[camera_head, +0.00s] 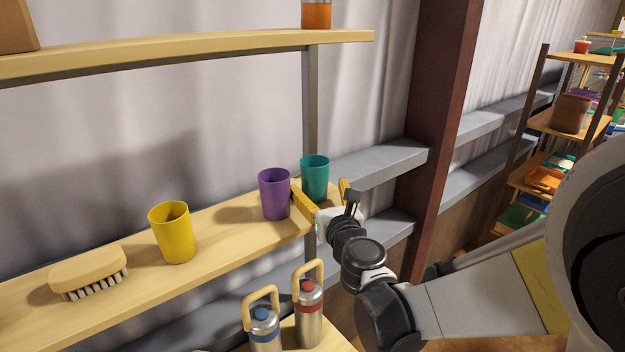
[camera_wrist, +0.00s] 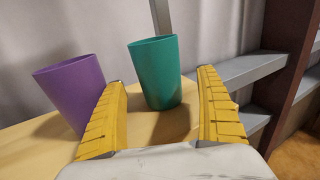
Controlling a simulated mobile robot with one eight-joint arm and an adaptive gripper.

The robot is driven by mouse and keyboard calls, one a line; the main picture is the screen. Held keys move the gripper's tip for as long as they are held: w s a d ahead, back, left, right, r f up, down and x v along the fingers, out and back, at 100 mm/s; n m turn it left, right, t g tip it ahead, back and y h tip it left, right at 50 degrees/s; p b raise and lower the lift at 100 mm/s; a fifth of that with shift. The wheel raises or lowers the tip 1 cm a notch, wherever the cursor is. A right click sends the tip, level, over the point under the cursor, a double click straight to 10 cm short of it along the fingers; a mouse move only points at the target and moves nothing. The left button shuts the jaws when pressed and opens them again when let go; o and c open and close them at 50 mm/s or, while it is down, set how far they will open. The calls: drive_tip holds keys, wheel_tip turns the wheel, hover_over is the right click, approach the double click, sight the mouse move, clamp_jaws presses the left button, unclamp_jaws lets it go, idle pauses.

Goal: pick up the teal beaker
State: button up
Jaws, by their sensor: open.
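The teal beaker (camera_head: 315,178) stands upright near the right end of the wooden shelf, just right of the purple beaker (camera_head: 274,194). In the wrist view the teal beaker (camera_wrist: 156,74) stands beyond the gap between my fingertips, left of its middle. My gripper (camera_head: 322,190) is open and empty, in front of the teal beaker at about shelf height. In the wrist view its two yellow fingers (camera_wrist: 162,78) are spread apart. The left finger overlaps the right edge of the purple beaker (camera_wrist: 72,92) in that view; whether they touch I cannot tell.
A yellow beaker (camera_head: 172,232) and a wooden brush (camera_head: 89,272) stand further left on the shelf (camera_head: 225,228). Two flasks with looped handles (camera_head: 309,312) stand below. An upper shelf (camera_head: 190,48) hangs above. A metal post (camera_head: 310,100) rises behind the teal beaker.

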sight(319, 170)
drive_tip(key=w, duration=0.2)
drive_tip(key=w+a, duration=0.1)
drive_tip(key=shift+w, duration=0.35)
drive_tip(key=shift+s+d, duration=0.1)
drive_tip(key=c, duration=1.4)
drive_tip(key=shift+c, duration=0.2)
drive_tip(key=shift+r, duration=0.15)
drive_tip(key=shift+r, duration=0.75)
wheel_tip(319, 170, up, 3)
drive_tip(key=shift+d+f+p, duration=0.1)
drive_tip(key=shift+f+p, duration=0.05)
drive_tip(key=shift+p, duration=0.55)
drive_tip(key=s+d+r+p, duration=0.3)
drive_tip(key=s+d+r, duration=0.3)
drive_tip(key=d, duration=0.3)
drive_tip(key=shift+s+d+r, duration=0.15)
drive_tip(key=shift+s+r, duration=0.1)
